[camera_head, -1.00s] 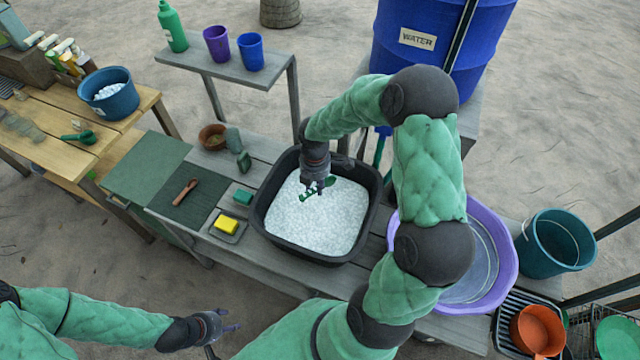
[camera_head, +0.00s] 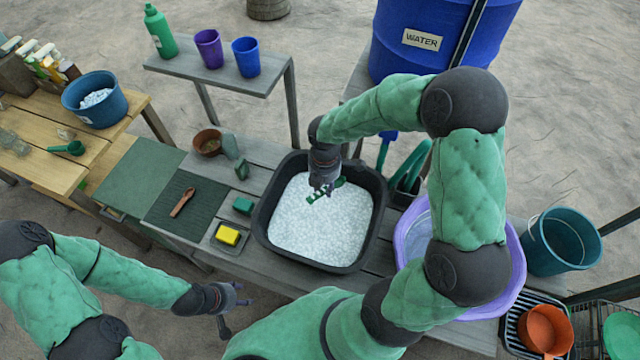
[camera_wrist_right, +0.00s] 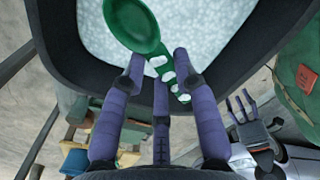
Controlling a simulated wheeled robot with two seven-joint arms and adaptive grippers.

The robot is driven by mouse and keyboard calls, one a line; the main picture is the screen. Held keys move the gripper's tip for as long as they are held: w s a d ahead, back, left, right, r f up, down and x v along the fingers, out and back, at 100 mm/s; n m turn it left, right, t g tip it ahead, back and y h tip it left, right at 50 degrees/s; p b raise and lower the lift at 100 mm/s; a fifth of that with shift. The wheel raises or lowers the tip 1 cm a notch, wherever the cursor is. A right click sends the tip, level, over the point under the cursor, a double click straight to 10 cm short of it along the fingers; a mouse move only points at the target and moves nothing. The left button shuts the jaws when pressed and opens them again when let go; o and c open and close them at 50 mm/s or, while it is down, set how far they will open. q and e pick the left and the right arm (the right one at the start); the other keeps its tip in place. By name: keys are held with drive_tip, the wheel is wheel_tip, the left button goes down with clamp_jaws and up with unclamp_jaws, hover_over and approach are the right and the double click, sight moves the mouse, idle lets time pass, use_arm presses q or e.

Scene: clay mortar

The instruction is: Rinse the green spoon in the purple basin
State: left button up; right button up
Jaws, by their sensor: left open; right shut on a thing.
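The green spoon (camera_wrist_right: 138,30) is in my right gripper (camera_head: 320,192), held by its handle, which has pale foam-like spots on it. In the right wrist view my right gripper (camera_wrist_right: 165,80) is shut on that handle and the bowl points away. The spoon is over the black tub (camera_head: 262,228) of white suds (camera_head: 318,228); I cannot tell whether it touches the suds. The purple basin (camera_head: 517,262) stands to the right of the tub, partly hidden behind my right arm, with water in it. My left gripper (camera_head: 236,302) is open and empty at the lower left, in front of the bench.
A yellow sponge (camera_head: 228,235) and a brown spoon (camera_head: 183,201) lie left of the tub. A teal bucket (camera_head: 560,243) and a rack with an orange pot (camera_head: 545,328) stand right of the basin. The blue water barrel (camera_head: 400,62) is behind.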

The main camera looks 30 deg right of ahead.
drive_tip(key=s+d+f+m+p, duration=0.2)
drive_tip(key=s+d+m+p, duration=0.3)
drive_tip(key=d, duration=0.5)
drive_tip(key=s+d+f+m+p, duration=0.15)
drive_tip(key=s+d+p, duration=0.25)
drive_tip(key=s+d, duration=0.4)
drive_tip(key=s+d+m+p, duration=0.3)
drive_tip(key=s+d, duration=0.2)
drive_tip(key=s, duration=0.5)
drive_tip(key=s+d+m+p, duration=0.3)
drive_tip(key=s+d+m, duration=0.15)
drive_tip(key=s, duration=0.55)
wheel_tip(320, 180, down, 12)
drive_tip(key=b, duration=1.1)
drive_tip(key=shift+w+r+n, duration=0.15)
drive_tip(key=shift+w+n, duration=0.05)
drive_tip(key=shift+n, duration=0.1)
drive_tip(key=shift+d+f+b, duration=0.1)
drive_tip(key=shift+f+b, duration=0.5)
drive_tip(key=shift+r, duration=0.2)
drive_tip(key=shift+w, duration=0.1)
